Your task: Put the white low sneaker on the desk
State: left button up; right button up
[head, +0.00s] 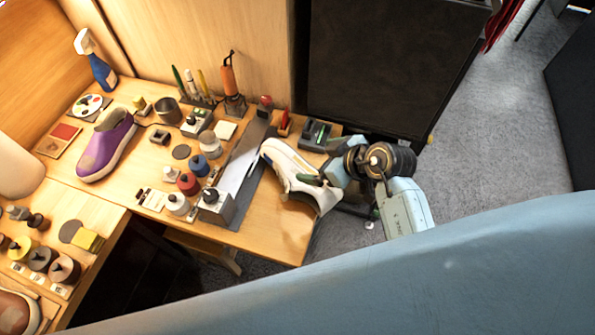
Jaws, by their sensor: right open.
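The white low sneaker (290,165) is at the right end of the wooden desk (262,222). Its toe points up and left, and its heel end is near the desk's right edge. My right gripper (325,187) is at the sneaker's heel end, coming in from the right. Its jaws are open, with a dark finger beside the shoe's opening. I cannot tell whether the fingers touch the shoe or whether its sole rests fully on the desk. My left gripper is not in view.
A grey metal block with a plate (240,170) stands just left of the sneaker. Jars (188,184), brushes and a purple shoe (106,146) crowd the desk farther left. A black cabinet (385,65) stands behind. Bare desk shows at the front right corner.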

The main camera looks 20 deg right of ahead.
jog(key=b, duration=0.1)
send_near(293, 166)
jog(key=shift+g, duration=0.3)
jog(key=w, duration=0.1)
jog(key=w+a+f, duration=0.2)
jog(key=shift+w+a, duration=0.1)
jog(key=shift+w, duration=0.15)
jog(key=f, duration=0.1)
jog(key=w+a+f+b, duration=0.1)
jog(key=w+f, duration=0.1)
jog(key=f, duration=0.1)
jog(key=shift+a+b, duration=0.2)
jog(key=shift+b, duration=0.15)
jog(key=shift+w+a+f, duration=0.2)
jog(key=shift+w, duration=0.05)
